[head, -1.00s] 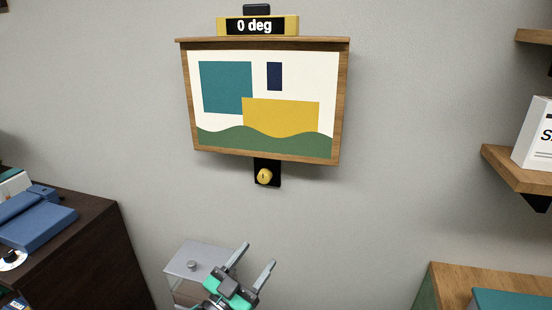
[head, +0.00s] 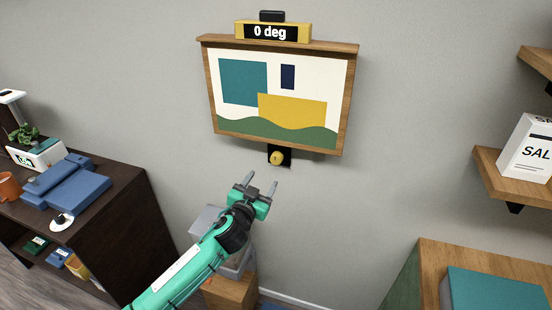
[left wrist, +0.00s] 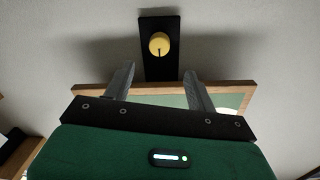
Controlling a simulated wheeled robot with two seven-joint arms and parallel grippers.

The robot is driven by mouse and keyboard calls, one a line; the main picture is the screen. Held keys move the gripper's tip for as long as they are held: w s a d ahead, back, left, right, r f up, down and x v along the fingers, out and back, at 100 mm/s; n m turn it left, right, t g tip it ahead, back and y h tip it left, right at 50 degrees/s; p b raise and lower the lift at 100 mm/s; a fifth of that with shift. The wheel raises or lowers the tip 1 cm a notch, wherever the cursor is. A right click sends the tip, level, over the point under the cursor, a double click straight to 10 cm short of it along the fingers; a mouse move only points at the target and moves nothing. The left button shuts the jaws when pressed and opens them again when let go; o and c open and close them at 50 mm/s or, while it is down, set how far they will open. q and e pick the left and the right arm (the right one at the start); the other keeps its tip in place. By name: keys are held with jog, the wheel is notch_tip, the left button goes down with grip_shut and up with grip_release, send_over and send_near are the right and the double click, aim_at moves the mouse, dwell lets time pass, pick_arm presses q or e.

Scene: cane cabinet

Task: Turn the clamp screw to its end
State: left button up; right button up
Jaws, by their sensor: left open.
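The clamp screw is a round yellow knob (head: 277,159) with a dark mark, on a black plate (head: 286,150) below a framed picture (head: 275,98) on the wall. In the left wrist view the knob (left wrist: 159,44) shows beyond the fingertips, its dark mark pointing down the picture. My left gripper (head: 261,180) is open and empty, just below the knob in the head view; its fingers do not surround the knob. A yellow and black display (head: 270,32) above the picture reads "0 deg". My right gripper is not in view.
A dark cabinet with a blue device (head: 80,190) stands at left. A grey box (head: 206,219) on a wooden stand is partly behind my left arm. Wooden shelves (head: 520,183) and a wooden-topped cabinet (head: 435,252) are at right. The wall around the picture is clear.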

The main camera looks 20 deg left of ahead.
aim_at(275, 161)
pick_arm(q)
jog(key=w, duration=0.3)
jog(key=w+p, duration=0.1)
jog(key=w, duration=0.3)
jog(key=w+p, duration=0.1)
jog(key=w, duration=0.3)
jog(key=shift+w+d, duration=0.1)
jog(key=shift+d, duration=0.3)
jog(key=c, duration=1)
